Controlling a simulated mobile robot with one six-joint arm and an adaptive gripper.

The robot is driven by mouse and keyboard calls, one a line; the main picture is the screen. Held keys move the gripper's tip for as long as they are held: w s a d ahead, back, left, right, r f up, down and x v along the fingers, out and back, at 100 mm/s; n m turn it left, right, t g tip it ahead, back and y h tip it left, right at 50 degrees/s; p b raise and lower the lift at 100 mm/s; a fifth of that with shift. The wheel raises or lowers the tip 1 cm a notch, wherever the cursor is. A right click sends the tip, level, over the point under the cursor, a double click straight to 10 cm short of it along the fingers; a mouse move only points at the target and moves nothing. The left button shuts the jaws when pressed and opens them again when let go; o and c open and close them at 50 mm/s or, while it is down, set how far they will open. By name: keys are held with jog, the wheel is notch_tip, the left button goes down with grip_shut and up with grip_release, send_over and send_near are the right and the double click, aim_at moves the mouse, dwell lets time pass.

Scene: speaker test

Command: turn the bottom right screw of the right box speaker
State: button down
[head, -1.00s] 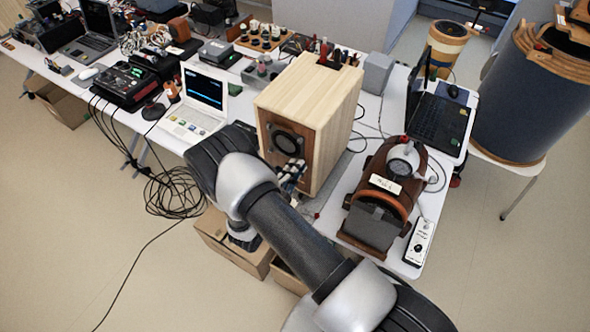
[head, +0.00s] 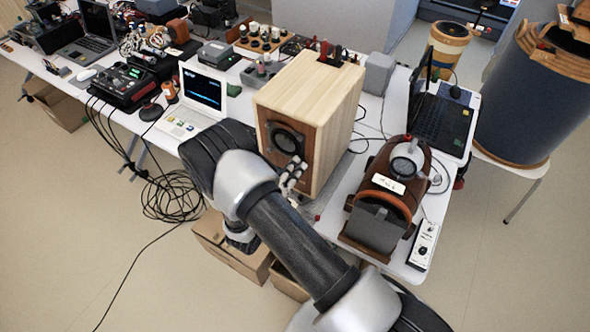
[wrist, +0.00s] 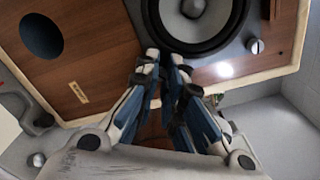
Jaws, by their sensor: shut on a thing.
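The box speaker (head: 330,105) stands on the white table, with a pale wood cabinet, brown front and dark round driver (head: 286,139). The wrist view shows the driver (wrist: 196,14) close up, with a dark round port (wrist: 41,36) to its left. One silver screw (wrist: 255,46) shows clear at the driver's rim. My gripper (head: 292,175) is at the lower right of the driver in the head view. In the wrist view its fingertips (wrist: 164,56) are closed together at the driver's edge. They are shut on the bottom right screw, which they hide.
A brown rounded device (head: 385,190) stands close to the right of the speaker. A white laptop (head: 200,95) is to its left and a grey box (head: 379,73) behind it. Cardboard boxes (head: 232,255) and tangled cables (head: 172,195) lie on the floor in front.

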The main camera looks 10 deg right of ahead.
jog(key=shift+f+m+b, duration=0.15)
jog(key=shift+m+b, duration=5.95)
jog(key=shift+m, duration=5.6)
jog(key=c, duration=1.7)
grip_release()
jog(key=shift+o, duration=0.2)
jog(key=v, duration=1.2)
